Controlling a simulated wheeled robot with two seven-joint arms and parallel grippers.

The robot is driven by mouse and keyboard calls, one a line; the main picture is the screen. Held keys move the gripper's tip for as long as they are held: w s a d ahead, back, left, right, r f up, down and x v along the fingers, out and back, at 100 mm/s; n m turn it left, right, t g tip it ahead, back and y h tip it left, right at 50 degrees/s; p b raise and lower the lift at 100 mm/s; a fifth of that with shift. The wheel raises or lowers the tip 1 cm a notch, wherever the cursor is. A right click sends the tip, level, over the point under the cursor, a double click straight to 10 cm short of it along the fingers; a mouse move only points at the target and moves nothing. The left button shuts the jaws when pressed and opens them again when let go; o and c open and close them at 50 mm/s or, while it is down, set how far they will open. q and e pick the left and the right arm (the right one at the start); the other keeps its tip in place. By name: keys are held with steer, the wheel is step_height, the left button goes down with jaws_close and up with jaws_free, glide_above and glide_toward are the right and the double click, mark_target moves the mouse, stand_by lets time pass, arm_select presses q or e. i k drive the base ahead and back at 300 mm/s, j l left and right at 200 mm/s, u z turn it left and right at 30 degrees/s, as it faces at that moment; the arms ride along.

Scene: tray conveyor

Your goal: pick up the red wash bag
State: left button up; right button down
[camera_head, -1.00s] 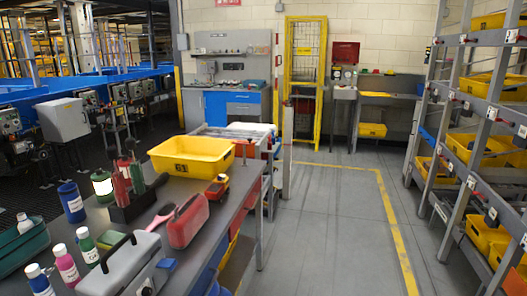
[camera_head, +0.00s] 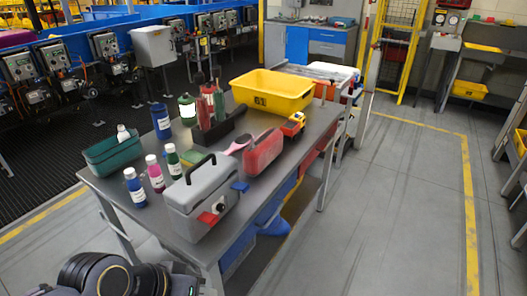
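The red wash bag (camera_head: 263,152) stands on the grey workbench (camera_head: 300,142) near its right edge. It sits between the grey toolbox (camera_head: 200,200) and the small orange-red toy truck (camera_head: 292,125). A pink brush (camera_head: 238,144) lies just left of it. Nothing hides its front side. A dark part of my own arm shows at the bottom left, well short of the bench items. Neither gripper's fingers show.
A yellow bin (camera_head: 272,93) stands behind the bag. Several bottles (camera_head: 155,172), a teal basket (camera_head: 113,151) and a dark tool holder (camera_head: 217,132) crowd the bench's left. Blue bins (camera_head: 272,212) sit below. The floor (camera_head: 400,200) to the right is clear.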

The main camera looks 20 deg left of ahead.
mark_target(269, 144)
steer(key=i+u, duration=0.35)
steer(key=i+l+u, duration=0.1)
steer(key=u, duration=0.2)
steer(key=i+l+u, duration=0.2)
steer(key=u, duration=0.15)
steer(key=l+u, duration=0.15)
steer(key=u, duration=0.25)
steer(key=l+u, duration=0.15)
steer(key=u, duration=0.25)
steer(key=i+l, duration=0.05)
